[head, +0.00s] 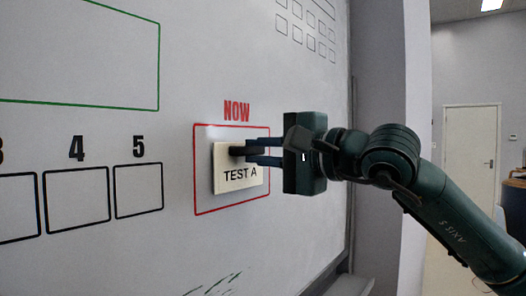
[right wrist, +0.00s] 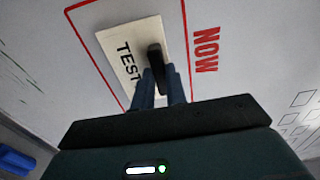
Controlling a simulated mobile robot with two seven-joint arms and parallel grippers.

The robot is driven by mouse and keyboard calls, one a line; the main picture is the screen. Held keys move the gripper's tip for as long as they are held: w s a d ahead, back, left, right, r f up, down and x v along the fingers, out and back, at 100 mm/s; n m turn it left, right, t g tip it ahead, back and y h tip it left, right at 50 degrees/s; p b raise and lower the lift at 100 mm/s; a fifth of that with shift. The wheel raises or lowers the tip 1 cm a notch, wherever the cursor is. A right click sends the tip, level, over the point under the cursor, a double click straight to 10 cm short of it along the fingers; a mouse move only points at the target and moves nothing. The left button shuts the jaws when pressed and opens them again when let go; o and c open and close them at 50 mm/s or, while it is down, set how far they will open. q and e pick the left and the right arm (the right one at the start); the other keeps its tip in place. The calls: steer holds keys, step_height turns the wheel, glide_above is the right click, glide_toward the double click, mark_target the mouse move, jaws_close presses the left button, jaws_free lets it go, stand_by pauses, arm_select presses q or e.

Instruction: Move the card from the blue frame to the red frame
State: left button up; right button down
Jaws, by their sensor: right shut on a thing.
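The cream card (head: 238,181) reads "TEST A" and has a dark knob handle on its face. It stands within the outline of the red frame (head: 232,126), labelled "NOW", on the whiteboard. My right gripper (head: 250,151) comes in from the right and is shut on the card's handle. In the right wrist view the card (right wrist: 128,58) lies inside the red frame (right wrist: 183,30), and the fingers of my right gripper (right wrist: 160,82) meet the dark handle. I cannot tell whether the card touches the board. No blue frame and no left gripper are in view.
The whiteboard (head: 190,80) also bears a green frame (head: 158,60) at upper left and black numbered boxes (head: 138,165) at lower left. Small outlined squares are at its top right. A blue object (right wrist: 15,161) shows at the lower left of the right wrist view. A door (head: 470,150) is behind.

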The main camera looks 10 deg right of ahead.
steer(key=shift+w+a, duration=0.1)
steer(key=shift+w, duration=0.05)
steer(key=c, duration=0.9)
jaws_free()
steer(key=shift+c, duration=0.2)
steer(key=shift+s+d, duration=0.25)
steer(key=shift+s, duration=0.05)
steer(key=shift+b+v, duration=0.85)
steer(key=shift+v, duration=0.5)
steer(key=b+v, duration=0.1)
steer(key=v, duration=0.2)
steer(key=shift+s+d, duration=0.2)
steer(key=shift+s, duration=0.05)
